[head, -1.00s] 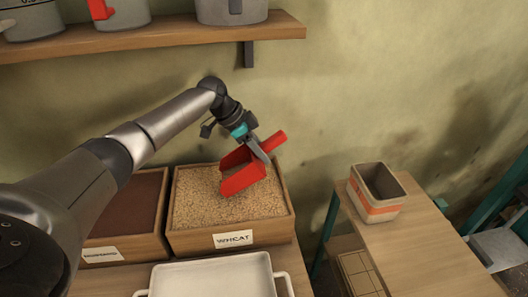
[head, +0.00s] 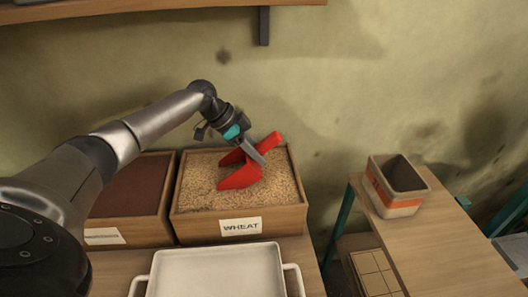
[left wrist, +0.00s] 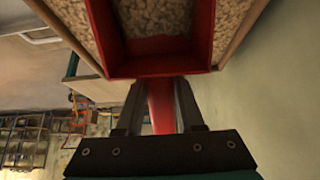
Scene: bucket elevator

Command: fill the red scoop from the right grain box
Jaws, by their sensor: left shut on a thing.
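The red scoop (head: 240,177) is tilted at the grain in the right grain box, and its front part looks sunk into the grain. The right grain box (head: 190,230) is wooden, labelled WHEAT and full of pale grain (head: 205,185). My left gripper (head: 258,155) is shut on the scoop's red handle, above the back of the box. In the left wrist view the red scoop (left wrist: 158,68) is seen from its handle end, with grain in front of it and at its sides. How much grain lies inside the scoop is hard to tell. My right gripper is not in view.
A second wooden box (head: 130,195) with dark brown contents stands to the left. A white tray (head: 215,262) lies in front of the boxes. A shelf (head: 150,22) runs above.

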